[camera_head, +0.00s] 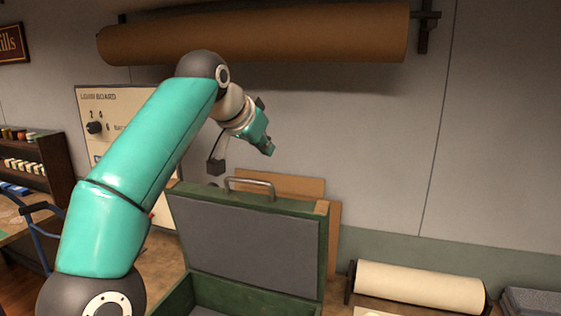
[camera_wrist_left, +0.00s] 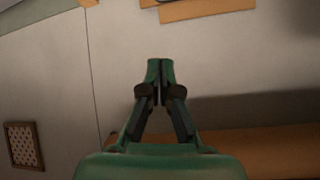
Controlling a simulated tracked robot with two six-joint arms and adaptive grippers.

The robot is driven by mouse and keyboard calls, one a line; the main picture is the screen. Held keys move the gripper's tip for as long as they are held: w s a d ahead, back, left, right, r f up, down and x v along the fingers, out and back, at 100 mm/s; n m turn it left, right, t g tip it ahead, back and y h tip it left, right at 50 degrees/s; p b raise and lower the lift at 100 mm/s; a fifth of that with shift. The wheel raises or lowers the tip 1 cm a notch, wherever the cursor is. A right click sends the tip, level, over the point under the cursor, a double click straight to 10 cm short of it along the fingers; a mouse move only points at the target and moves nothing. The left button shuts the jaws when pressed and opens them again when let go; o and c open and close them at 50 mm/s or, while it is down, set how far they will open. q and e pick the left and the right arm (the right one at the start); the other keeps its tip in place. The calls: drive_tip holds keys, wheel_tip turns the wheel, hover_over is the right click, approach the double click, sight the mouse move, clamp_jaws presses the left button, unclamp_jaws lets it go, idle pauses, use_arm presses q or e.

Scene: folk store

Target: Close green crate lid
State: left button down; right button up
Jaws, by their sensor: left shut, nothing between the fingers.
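The green crate (camera_head: 180,297) stands in the lower middle of the head view, its lower part cut off by the frame edge. Its lid (camera_head: 252,238) is open and stands upright, with a grey inner face and a metal handle (camera_head: 249,189) on the top edge. My left gripper (camera_head: 268,149) is above the lid's handle, apart from it. In the left wrist view my left gripper (camera_wrist_left: 160,62) is shut with nothing between the fingers, facing the wall. My right gripper is not in view.
A roll of brown paper (camera_head: 260,36) hangs on the wall above my left arm. A cream roll (camera_head: 418,287) lies right of the crate. The wall space right of my gripper is clear.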

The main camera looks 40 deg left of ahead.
use_arm(q)
hover_over(273, 191)
drive_tip(key=w, duration=0.4)
wheel_tip(273, 191, down, 6)
drive_tip(key=s, duration=0.1)
drive_tip(key=s+f+b, duration=0.1)
drive_tip(key=s, duration=0.1)
drive_tip(key=shift+a+f+b, duration=0.3)
drive_tip(key=shift+a+b, duration=0.05)
drive_tip(key=shift+b, duration=0.05)
drive_tip(key=shift+s, duration=0.25)
drive_tip(key=shift+f, duration=0.25)
drive_tip(key=shift+s+d, duration=0.1)
drive_tip(key=shift+s, duration=0.05)
